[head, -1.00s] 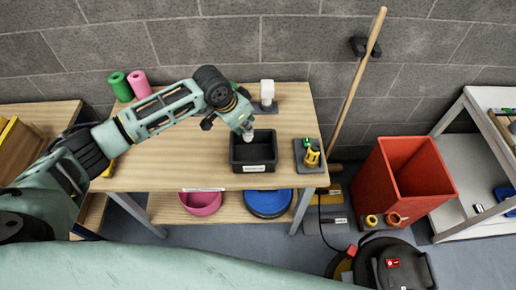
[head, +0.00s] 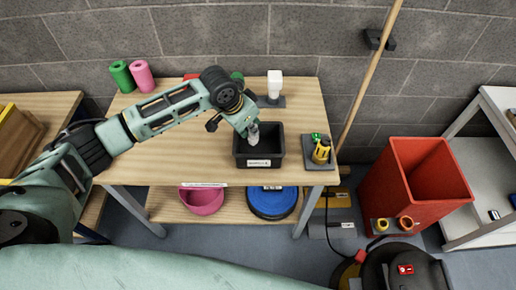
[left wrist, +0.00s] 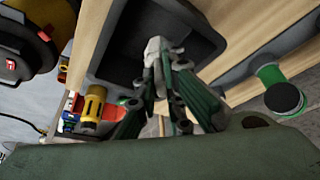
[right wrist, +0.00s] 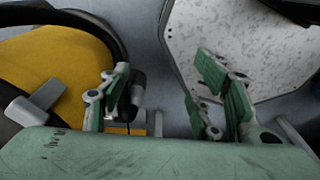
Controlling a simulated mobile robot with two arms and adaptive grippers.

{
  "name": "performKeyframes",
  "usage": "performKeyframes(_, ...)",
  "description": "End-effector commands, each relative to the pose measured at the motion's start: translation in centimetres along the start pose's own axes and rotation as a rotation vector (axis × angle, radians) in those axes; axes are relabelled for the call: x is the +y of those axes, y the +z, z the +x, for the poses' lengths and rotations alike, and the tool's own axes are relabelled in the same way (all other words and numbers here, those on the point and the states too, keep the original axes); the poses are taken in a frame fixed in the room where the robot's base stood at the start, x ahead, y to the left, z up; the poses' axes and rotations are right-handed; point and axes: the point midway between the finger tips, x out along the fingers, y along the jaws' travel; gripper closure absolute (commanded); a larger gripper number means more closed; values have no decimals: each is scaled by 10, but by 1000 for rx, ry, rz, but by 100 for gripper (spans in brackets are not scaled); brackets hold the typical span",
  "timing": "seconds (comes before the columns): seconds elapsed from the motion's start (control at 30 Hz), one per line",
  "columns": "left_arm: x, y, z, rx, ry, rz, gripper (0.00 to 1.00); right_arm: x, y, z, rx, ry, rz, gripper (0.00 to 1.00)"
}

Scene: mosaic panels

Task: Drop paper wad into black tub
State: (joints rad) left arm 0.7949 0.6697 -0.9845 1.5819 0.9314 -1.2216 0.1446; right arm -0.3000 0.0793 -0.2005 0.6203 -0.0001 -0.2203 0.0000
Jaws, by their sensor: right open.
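The black tub (head: 241,160) stands on the wooden workbench near its front edge, with a white label on its front. It also shows in the left wrist view (left wrist: 200,30). My left gripper (head: 252,130) points down over the tub's opening. Its fingers are close together on a small pale grey-white lump, the paper wad (left wrist: 153,48), at the fingertips. How far the wad is from the tub's floor is hard to tell. My right gripper (right wrist: 162,92) is open and empty, away from the bench, above the floor area; it is not in the head view.
Behind the tub stands a white-topped bottle (head: 275,82); right of it is a yellow item (head: 321,152) on a grey plate. Green (head: 121,75) and pink (head: 143,74) rolls stand at back left. A broom handle (head: 370,75) and red bin (head: 383,190) are right.

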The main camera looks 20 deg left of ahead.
Motion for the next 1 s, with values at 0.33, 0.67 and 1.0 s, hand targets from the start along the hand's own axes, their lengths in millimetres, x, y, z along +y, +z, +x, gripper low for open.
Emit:
performKeyframes(0.33, 0, 0, 0, 0, 0, 0, 70, -1, 0, 0, 0, -1, 0, 42)
performKeyframes(0.67, 0, -1, -10, 3, 0, 0, 70, 1, 1, 0, -1, 2, 0, 42)
performKeyframes(1.0, -1, -1, -78, 4, -2, 0, 70, 1, 0, 0, 0, 1, 0, 42)
